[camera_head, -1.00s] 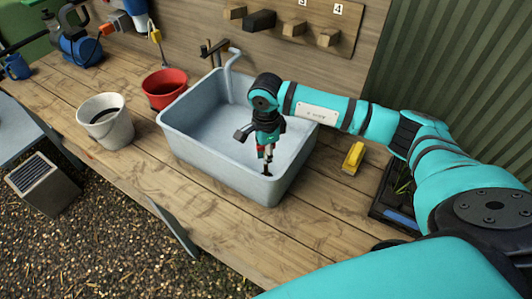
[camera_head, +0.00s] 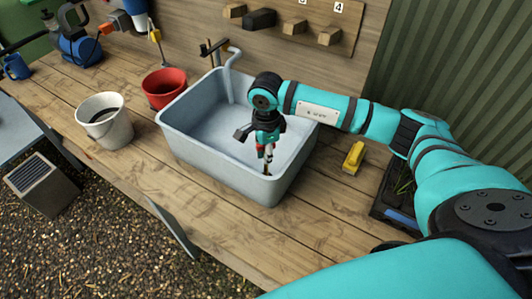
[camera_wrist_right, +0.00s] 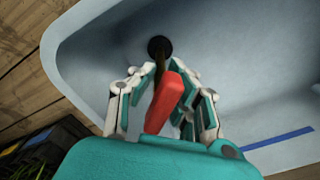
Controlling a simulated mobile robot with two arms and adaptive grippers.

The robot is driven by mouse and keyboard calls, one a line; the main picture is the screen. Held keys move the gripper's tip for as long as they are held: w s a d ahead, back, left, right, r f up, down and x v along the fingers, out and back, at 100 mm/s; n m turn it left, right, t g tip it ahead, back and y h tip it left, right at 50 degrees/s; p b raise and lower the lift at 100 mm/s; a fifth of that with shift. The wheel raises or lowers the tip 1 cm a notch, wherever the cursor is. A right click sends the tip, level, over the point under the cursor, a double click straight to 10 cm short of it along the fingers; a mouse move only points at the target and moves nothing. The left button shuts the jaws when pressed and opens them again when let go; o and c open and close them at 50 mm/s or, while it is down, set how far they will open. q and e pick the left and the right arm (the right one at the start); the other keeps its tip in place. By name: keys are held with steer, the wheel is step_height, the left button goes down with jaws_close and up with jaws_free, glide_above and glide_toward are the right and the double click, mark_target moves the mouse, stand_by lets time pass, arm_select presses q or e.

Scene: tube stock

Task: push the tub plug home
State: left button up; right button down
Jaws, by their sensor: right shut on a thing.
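The grey tub (camera_head: 190,152) stands on the wooden bench. My right gripper (camera_head: 266,160) reaches down inside it, near its front wall. In the right wrist view the gripper (camera_wrist_right: 160,82) is shut on a narrow brown stem (camera_wrist_right: 159,72), which I take to be part of the tub plug. Beyond the stem is a dark round spot (camera_wrist_right: 160,47) at the tub floor. I cannot tell whether it is the plug or the open drain, nor how deep the plug sits. My left gripper is not in view.
A tap (camera_head: 229,75) rises behind the tub. A red bowl (camera_head: 164,87) and a white bucket (camera_head: 105,128) stand left of it. A yellow object (camera_head: 353,157) and a dark tray (camera_head: 389,210) lie to the right. The tub walls surround the gripper closely at the front.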

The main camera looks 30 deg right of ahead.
steer(key=c, duration=1.3)
jaws_free()
steer(key=shift+o, duration=0.2)
step_height(320, 180, up, 12)
steer(key=shift+r, duration=0.1)
